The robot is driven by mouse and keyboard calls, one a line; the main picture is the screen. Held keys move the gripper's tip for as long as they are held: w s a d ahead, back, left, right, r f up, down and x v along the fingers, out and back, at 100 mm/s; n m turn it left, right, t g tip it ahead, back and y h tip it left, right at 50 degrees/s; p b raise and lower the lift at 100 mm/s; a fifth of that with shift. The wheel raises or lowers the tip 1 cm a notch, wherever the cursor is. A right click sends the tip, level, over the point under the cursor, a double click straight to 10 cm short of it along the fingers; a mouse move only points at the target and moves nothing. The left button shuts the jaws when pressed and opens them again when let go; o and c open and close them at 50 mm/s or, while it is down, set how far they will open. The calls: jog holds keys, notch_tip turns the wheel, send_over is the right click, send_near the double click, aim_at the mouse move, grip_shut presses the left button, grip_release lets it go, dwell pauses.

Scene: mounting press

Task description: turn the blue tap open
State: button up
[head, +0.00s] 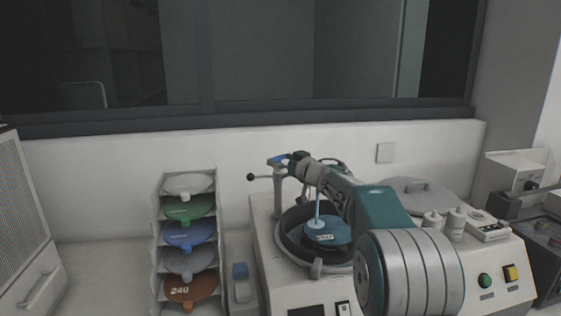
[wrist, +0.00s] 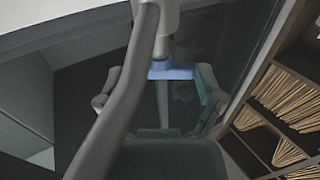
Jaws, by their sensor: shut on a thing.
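The blue tap (head: 276,160) sits on top of a grey post behind the round bowl of the machine (head: 262,235). In the wrist view the blue tap handle (wrist: 171,74) lies crosswise between the fingers. My gripper (head: 289,158) reaches the tap from the right and is shut on it; it also shows in the wrist view (wrist: 160,78). A thin pale blue column (head: 318,207) stands above the blue disc (head: 330,232) in the bowl; I cannot tell if it is water or a tube. My arm hides part of the bowl.
A rack (head: 157,235) of coloured discs stands left of the machine. A grey lid (head: 422,188) and white bottles (head: 443,222) are right of my arm. A green button (head: 485,280) and yellow switch (head: 511,273) are on the front panel. A wall and window are behind.

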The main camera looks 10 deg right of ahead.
jog(key=o, duration=0.9)
jog(key=shift+c, duration=0.2)
jog(key=v, duration=1.2)
jog(key=shift+f, duration=0.1)
